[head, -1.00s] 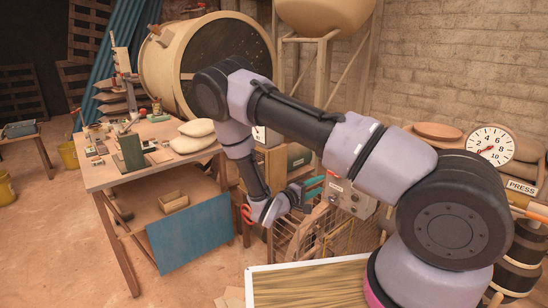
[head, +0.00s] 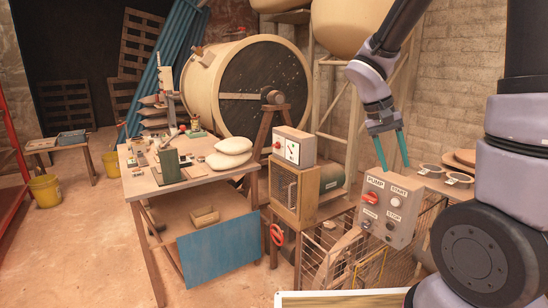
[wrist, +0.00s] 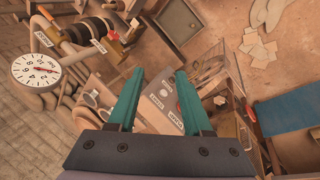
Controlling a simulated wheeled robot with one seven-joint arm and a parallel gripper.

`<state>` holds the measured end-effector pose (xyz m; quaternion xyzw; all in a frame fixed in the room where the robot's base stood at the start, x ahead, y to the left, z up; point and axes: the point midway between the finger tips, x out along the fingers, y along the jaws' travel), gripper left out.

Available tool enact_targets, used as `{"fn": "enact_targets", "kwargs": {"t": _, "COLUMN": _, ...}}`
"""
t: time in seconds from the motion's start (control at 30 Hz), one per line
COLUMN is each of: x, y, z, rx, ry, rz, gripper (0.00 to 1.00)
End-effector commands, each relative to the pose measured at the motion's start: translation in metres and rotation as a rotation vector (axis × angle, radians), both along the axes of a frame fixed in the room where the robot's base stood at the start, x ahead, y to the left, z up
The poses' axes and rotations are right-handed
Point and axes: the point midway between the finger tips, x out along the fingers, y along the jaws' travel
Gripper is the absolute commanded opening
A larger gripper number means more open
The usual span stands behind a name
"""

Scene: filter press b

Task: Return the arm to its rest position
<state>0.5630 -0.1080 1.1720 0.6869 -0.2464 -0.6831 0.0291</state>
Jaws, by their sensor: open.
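My gripper (head: 392,150) hangs from my raised arm at the upper right of the head view. Its two teal fingers point down and are apart, with nothing between them. It is in front of the wall, above the grey control box (head: 391,207) marked PUMP, START and STOP. In the wrist view the open fingers (wrist: 158,98) show with the control box (wrist: 160,102) beyond them, some distance away.
A workbench (head: 160,187) with pale sacks (head: 231,153) stands at left, before a large drum (head: 235,80). A wire cage (head: 325,240) stands below the box. The wrist view shows a round gauge (wrist: 36,70) at left. Floor at lower left is clear.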

Motion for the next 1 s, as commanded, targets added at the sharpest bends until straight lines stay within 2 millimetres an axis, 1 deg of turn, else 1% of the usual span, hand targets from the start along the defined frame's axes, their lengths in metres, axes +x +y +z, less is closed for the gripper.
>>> {"fn": "enact_targets", "kwargs": {"t": 0.03, "x": -0.009, "y": 0.001, "z": 0.015, "rx": 0.066, "ry": -0.045, "rz": -0.013, "gripper": 0.50}}
{"fn": "enact_targets", "kwargs": {"t": 0.1, "x": -0.019, "y": 0.007, "z": 0.033, "rx": 0.150, "ry": -0.101, "rz": -0.018, "gripper": 0.50}}
{"fn": "enact_targets", "kwargs": {"t": 0.3, "x": -0.049, "y": 0.023, "z": 0.083, "rx": 0.362, "ry": -0.299, "rz": -0.006, "gripper": 0.50}}
{"fn": "enact_targets", "kwargs": {"t": 0.5, "x": -0.076, "y": 0.039, "z": 0.128, "rx": 0.503, "ry": -0.517, "rz": 0.032, "gripper": 0.50}}
{"fn": "enact_targets", "kwargs": {"t": 0.6, "x": -0.086, "y": 0.044, "z": 0.142, "rx": 0.540, "ry": -0.597, "rz": 0.051, "gripper": 0.50}}
{"fn": "enact_targets", "kwargs": {"t": 0.7, "x": -0.091, "y": 0.048, "z": 0.151, "rx": 0.559, "ry": -0.647, "rz": 0.065, "gripper": 0.50}}
{"fn": "enact_targets", "kwargs": {"t": 0.8, "x": -0.094, "y": 0.050, "z": 0.155, "rx": 0.569, "ry": -0.669, "rz": 0.070, "gripper": 0.50}}
{"fn": "enact_targets", "kwargs": {"t": 1.0, "x": -0.094, "y": 0.050, "z": 0.155, "rx": 0.570, "ry": -0.671, "rz": 0.072, "gripper": 0.50}}
